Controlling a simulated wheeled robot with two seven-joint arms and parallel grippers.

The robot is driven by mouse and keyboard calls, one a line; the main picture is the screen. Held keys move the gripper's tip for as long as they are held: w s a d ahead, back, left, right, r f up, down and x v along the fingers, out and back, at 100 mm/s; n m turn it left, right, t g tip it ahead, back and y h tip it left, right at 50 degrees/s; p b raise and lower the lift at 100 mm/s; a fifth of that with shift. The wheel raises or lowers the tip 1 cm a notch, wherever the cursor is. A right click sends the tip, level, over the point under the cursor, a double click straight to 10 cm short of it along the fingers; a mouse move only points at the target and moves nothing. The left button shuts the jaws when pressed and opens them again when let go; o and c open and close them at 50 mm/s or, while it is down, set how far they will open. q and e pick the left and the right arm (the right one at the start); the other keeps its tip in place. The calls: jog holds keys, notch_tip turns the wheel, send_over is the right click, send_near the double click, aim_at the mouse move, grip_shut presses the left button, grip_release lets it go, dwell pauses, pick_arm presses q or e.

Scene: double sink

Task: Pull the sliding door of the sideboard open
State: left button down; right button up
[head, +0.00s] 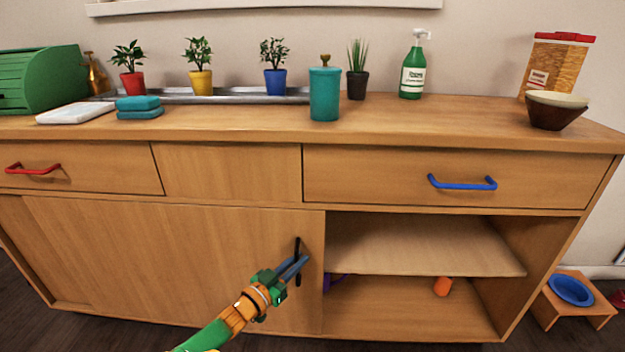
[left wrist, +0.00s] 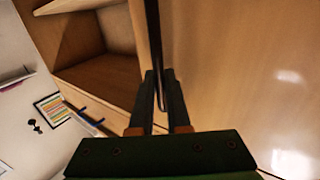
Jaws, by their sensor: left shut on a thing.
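The sideboard's sliding door (head: 170,255) is a plain wooden panel across the left and middle of the lower front. Its dark upright handle (head: 297,247) is near the door's right edge. My left gripper (head: 292,268) is shut on this handle. In the left wrist view the two fingers (left wrist: 160,98) close around the dark handle bar (left wrist: 154,45) in front of the door (left wrist: 230,70). To the right of the door the compartment is uncovered, with a shelf (head: 420,246) inside. My right gripper is in neither view.
Drawers with a red handle (head: 33,169) and a blue handle (head: 462,183) are above. A small stool with a blue bowl (head: 571,290) stands at the right.

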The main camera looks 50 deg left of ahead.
pick_arm(q)
jog(key=shift+s+a, duration=0.35)
jog(key=shift+s, duration=0.1)
jog(key=c, duration=1.2)
grip_release()
jog(key=shift+o, duration=0.2)
jog(key=shift+s, duration=0.15)
jog(key=p+v, duration=0.2)
jog(key=v, duration=0.4)
jog(key=shift+s, duration=0.35)
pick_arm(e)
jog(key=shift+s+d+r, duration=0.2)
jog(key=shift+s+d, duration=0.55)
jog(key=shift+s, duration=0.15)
pick_arm(q)
jog(key=shift+d, duration=0.1)
